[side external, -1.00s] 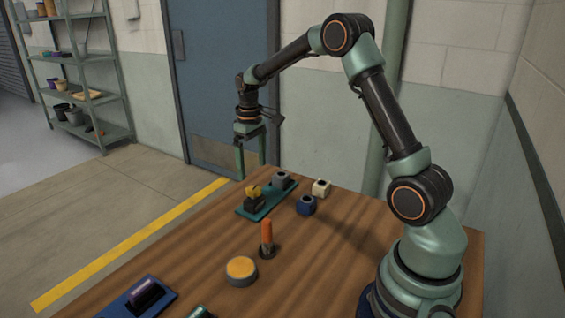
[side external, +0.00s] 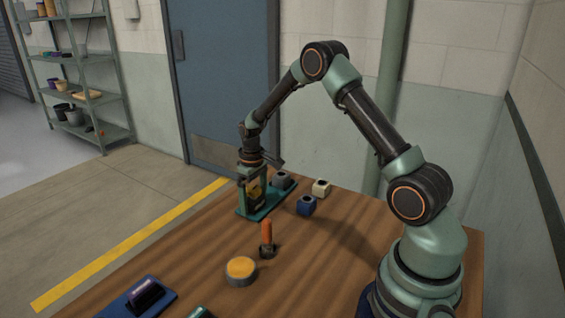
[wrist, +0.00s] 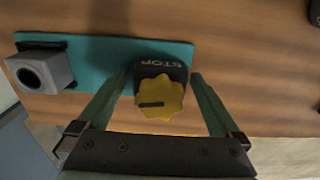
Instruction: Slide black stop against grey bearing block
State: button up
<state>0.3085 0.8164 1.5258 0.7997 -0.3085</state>
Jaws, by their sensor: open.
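The black stop (wrist: 160,69), lettered "STOP", sits on a teal plate (wrist: 108,55) with a yellow lobed knob (wrist: 160,98) on it. The grey bearing block (wrist: 41,72) stands at the other end of the plate, with bare plate between them. In the side view the grey block (side external: 283,180) shows behind my gripper. My gripper (wrist: 157,82) is open, with one finger on each side of the stop. Whether the fingers touch it, I cannot tell. In the side view my gripper (side external: 253,205) is down at the plate and partly hides the stop.
A blue block (side external: 306,206) and a cream block (side external: 321,188) stand right of the plate. An orange-handled upright piece (side external: 267,238) and a round yellow-topped piece (side external: 241,271) stand nearer the camera. A blue holder with a purple roller (side external: 142,296) lies at front left.

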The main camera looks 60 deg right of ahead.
grip_shut()
jog(key=shift+d, duration=2.35)
jog(key=shift+r, duration=0.1)
grip_release()
notch_tip(320, 180, up, 12)
